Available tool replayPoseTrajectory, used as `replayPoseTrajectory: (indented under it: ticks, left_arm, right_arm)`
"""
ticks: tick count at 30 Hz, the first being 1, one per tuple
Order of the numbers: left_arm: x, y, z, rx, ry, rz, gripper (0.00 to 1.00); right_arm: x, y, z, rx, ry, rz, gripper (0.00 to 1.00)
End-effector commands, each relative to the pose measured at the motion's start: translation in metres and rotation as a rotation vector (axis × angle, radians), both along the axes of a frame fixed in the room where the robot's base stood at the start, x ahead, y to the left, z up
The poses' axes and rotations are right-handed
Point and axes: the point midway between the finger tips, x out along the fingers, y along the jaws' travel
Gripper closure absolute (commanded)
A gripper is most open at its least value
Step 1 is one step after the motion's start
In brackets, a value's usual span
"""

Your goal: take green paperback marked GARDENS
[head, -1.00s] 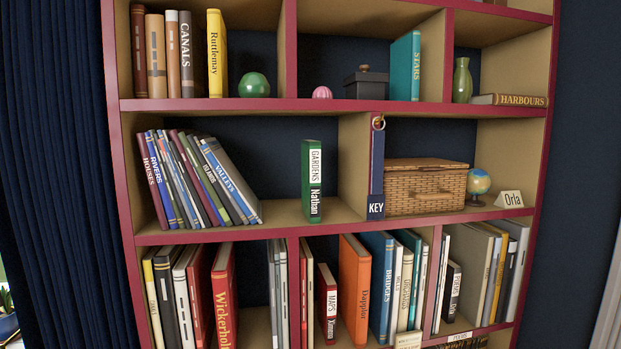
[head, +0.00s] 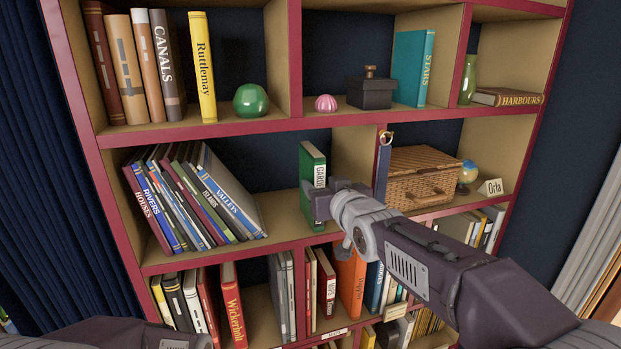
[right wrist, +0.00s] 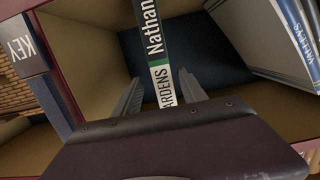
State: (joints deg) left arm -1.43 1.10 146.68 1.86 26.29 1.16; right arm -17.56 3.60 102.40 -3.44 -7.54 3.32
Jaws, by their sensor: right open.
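The green paperback marked GARDENS (head: 312,160) stands upright on the middle shelf, its spine facing out. My right gripper (head: 318,203) is in front of it and hides the lower part of its spine in the head view. In the right wrist view the paperback's black, white and green spine (right wrist: 154,38) lies between the two fingers of my right gripper (right wrist: 160,84). The fingers are open, with a gap on each side of the spine. My left gripper is not seen; only part of my left arm shows at the bottom left.
Leaning books (head: 190,200) fill the left of the same shelf, with bare room between them and the paperback. To the right are a divider, a hanging KEY tag (right wrist: 22,48) and a wicker basket (head: 422,178). A shelf board (head: 215,127) runs above.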

Motion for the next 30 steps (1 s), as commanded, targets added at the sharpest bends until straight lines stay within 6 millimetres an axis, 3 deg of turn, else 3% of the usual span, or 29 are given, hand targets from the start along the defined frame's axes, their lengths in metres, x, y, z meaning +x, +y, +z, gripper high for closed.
replayPoseTrajectory:
  ticks: [1, 7, 12, 17, 23, 24, 29, 30]
  left_arm:
    - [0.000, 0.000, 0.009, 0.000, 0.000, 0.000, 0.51]
    - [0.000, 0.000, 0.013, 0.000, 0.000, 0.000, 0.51]
    - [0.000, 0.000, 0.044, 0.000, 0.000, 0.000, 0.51]
    - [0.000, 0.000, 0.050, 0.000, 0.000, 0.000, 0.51]
    - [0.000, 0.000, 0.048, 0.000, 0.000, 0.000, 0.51]
    - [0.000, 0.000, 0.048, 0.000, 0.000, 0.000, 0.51]
    - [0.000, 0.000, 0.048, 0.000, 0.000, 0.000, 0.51]
    - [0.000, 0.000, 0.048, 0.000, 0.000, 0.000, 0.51]
  right_arm:
    - [0.006, 0.002, 0.003, -0.001, 0.003, 0.000, 0.51]
    - [0.015, 0.005, -0.001, 0.000, 0.002, 0.000, 0.51]
    - [0.041, 0.016, -0.002, -0.002, 0.007, 0.000, 0.51]
    - [0.059, 0.022, -0.009, -0.001, 0.004, 0.000, 0.51]
    - [0.060, 0.022, -0.012, 0.000, 0.001, 0.000, 0.51]
    - [0.060, 0.022, -0.012, -0.001, 0.002, 0.000, 0.54]
    - [0.060, 0.022, -0.012, 0.000, 0.002, 0.000, 0.98]
    - [0.060, 0.022, -0.012, 0.000, 0.002, 0.000, 1.00]
